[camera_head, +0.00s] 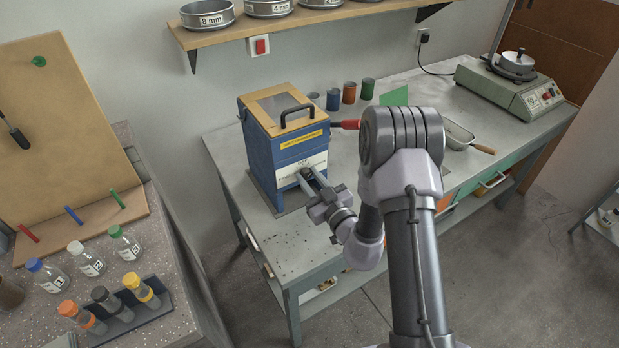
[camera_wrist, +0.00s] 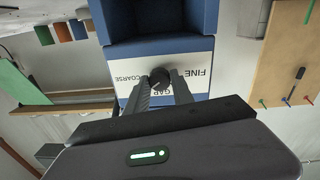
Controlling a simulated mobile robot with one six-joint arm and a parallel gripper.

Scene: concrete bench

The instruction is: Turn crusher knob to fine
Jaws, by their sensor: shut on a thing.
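The crusher (camera_head: 259,150) is a blue box with a wooden top and a black handle, on the concrete bench. Its white label panel (camera_wrist: 196,55) carries the words FINE and COARSE, seen upside down in the wrist view. A dark round crusher knob (camera_wrist: 159,75) sits on this panel between the two words. My gripper (camera_head: 306,174) is at the crusher's front. In the wrist view, its two fingers (camera_wrist: 159,88) are shut on the knob, one on each side. I cannot tell where the knob's pointer is. In the head view the fingers hide the knob.
A red-ended lever (camera_head: 347,124) sticks out right of the crusher. Several coloured cups (camera_head: 349,93) stand behind it.

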